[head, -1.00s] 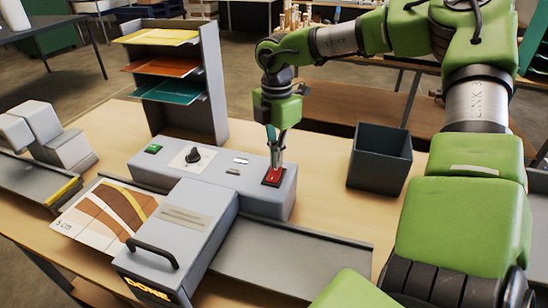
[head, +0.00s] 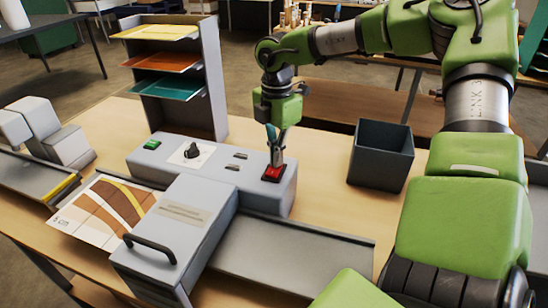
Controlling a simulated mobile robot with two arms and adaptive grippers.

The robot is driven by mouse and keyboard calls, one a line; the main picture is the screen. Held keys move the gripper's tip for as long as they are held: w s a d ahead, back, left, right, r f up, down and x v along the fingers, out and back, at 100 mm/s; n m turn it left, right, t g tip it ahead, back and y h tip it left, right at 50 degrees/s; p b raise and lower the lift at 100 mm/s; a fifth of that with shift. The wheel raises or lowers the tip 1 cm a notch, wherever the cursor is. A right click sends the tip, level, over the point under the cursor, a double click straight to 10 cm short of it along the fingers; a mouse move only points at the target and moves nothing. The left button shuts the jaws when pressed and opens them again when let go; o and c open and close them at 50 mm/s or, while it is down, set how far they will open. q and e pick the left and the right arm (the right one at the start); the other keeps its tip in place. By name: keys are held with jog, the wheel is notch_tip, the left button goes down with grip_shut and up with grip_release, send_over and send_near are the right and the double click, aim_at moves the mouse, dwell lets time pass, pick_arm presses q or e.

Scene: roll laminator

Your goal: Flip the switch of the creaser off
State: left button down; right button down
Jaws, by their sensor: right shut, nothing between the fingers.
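The creaser is the grey machine (head: 225,168) on the wooden table, with a long control box at its back and a black-handled cover (head: 180,226) in front. Its red switch (head: 273,174) sits on top at the right end of the box, in a dark frame. My right gripper (head: 275,162) points down over the switch, shut and empty, with its tips at or just above the red rocker. The fingertips hide part of the switch; contact cannot be told for sure. My left gripper is out of view.
A green button (head: 151,145) and a black knob (head: 191,151) are on the same box. A dark open bin (head: 381,154) stands to the right. A shelf rack (head: 215,80) with coloured trays stands behind. A printed sheet (head: 103,212) lies at left.

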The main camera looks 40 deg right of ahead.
jog(key=shift+r, duration=0.1)
jog(key=shift+r+p, duration=1.4)
jog(key=shift+r, duration=2.05)
jog(key=shift+a+f, duration=0.1)
jog(key=shift+f, duration=0.05)
